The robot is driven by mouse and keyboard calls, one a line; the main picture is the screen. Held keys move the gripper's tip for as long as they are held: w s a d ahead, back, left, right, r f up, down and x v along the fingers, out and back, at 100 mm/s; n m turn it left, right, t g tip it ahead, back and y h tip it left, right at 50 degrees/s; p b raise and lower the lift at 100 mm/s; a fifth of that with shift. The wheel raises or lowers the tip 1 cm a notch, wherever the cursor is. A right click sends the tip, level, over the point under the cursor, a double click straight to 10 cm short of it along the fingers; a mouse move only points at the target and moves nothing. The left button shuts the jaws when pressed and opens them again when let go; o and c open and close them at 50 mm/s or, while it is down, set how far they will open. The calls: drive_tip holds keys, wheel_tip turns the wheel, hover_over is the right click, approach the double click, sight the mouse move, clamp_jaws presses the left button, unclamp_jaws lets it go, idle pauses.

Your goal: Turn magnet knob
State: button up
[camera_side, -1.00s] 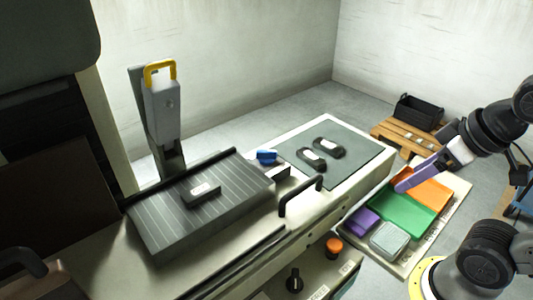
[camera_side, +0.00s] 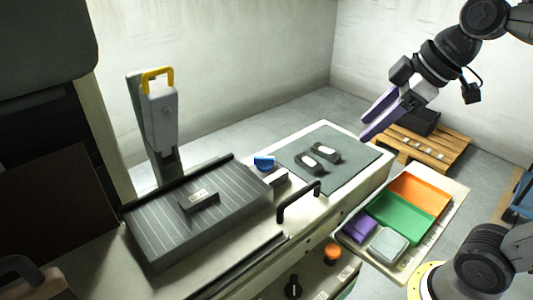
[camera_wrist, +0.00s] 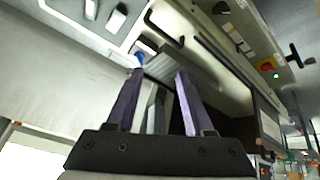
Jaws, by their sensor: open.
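A blue knob (camera_side: 264,162), which I take for the magnet knob, sits at the right end of the dark ribbed chuck plate (camera_side: 150,240) in the side view. In the wrist view the blue knob (camera_wrist: 139,57) shows near the tip of the left finger, partly hidden. My gripper (camera_side: 367,119) has purple fingers, spread apart with nothing between them. The wrist view shows the same open gripper (camera_wrist: 160,74).
A dark block (camera_side: 199,200) lies on the chuck. Two dark pieces (camera_side: 318,158) lie on the grey mat (camera_side: 350,150). A black bar handle (camera_side: 298,198) stands at the bench front. A yellow-handled upright (camera_side: 160,110) rises behind the chuck. Coloured bins (camera_side: 402,217) stand lower right.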

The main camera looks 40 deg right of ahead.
drive_tip(key=w+r+n, duration=0.1)
drive_tip(key=w+n, duration=0.1)
drive_tip(key=w, duration=0.6)
drive_tip(key=g+y, duration=0.2)
drive_tip(key=g, duration=0.1)
hover_over(265, 157)
drive_tip(key=s+d, duration=0.4)
wheel_tip(265, 157, down, 8)
drive_tip(key=x, duration=1.4)
drive_tip(key=shift+w+d+f, duration=0.1)
drive_tip(key=shift+d+f, duration=0.05)
drive_tip(key=shift+d, duration=0.15)
clamp_jaws()
